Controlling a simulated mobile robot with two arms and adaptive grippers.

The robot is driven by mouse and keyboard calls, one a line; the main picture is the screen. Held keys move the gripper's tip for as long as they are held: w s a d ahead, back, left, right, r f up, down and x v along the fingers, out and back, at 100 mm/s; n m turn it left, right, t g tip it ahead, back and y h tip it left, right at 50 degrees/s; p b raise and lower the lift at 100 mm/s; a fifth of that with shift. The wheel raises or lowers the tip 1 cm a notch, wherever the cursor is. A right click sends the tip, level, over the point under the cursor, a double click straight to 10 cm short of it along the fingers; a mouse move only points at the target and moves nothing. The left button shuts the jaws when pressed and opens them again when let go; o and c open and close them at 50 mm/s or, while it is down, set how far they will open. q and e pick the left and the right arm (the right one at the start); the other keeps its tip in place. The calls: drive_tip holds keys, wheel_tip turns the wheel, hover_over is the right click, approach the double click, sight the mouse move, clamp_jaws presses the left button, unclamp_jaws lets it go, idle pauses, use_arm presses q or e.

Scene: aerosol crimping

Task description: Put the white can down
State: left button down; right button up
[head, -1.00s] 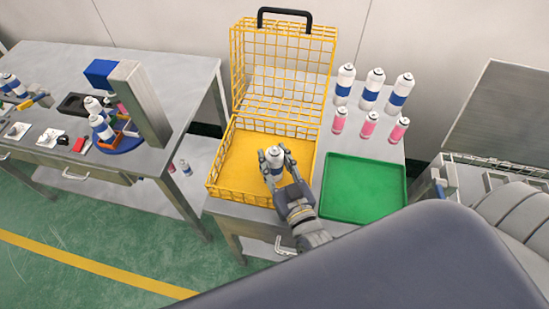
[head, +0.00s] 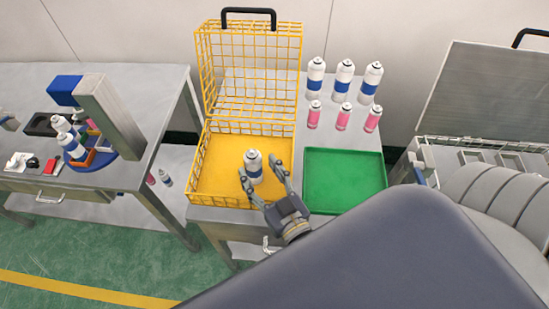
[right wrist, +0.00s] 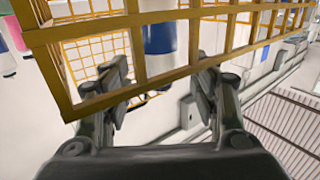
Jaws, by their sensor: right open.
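The white can (head: 253,166) with a blue band stands upright in the yellow wire basket (head: 199,165), toward its front right. In the right wrist view its white and blue side (right wrist: 159,40) shows behind the basket's yellow bars. My right gripper (head: 264,174) is open at the can, with its fingers spread on either side and a gap to the can. My left gripper is not in view.
An empty green tray (head: 345,180) lies right of the basket. Several white-and-blue cans (head: 343,78) and pink cans (head: 343,117) stand behind it. The basket's raised lid (head: 250,70) stands at the back. A crimping station (head: 110,115) is on the left table.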

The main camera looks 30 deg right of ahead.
drive_tip(key=s+b, duration=0.1)
drive_tip(key=s, duration=0.4)
drive_tip(key=shift+s, duration=0.3)
drive_tip(key=shift+s+r, duration=0.15)
drive_tip(key=shift+s, duration=0.75)
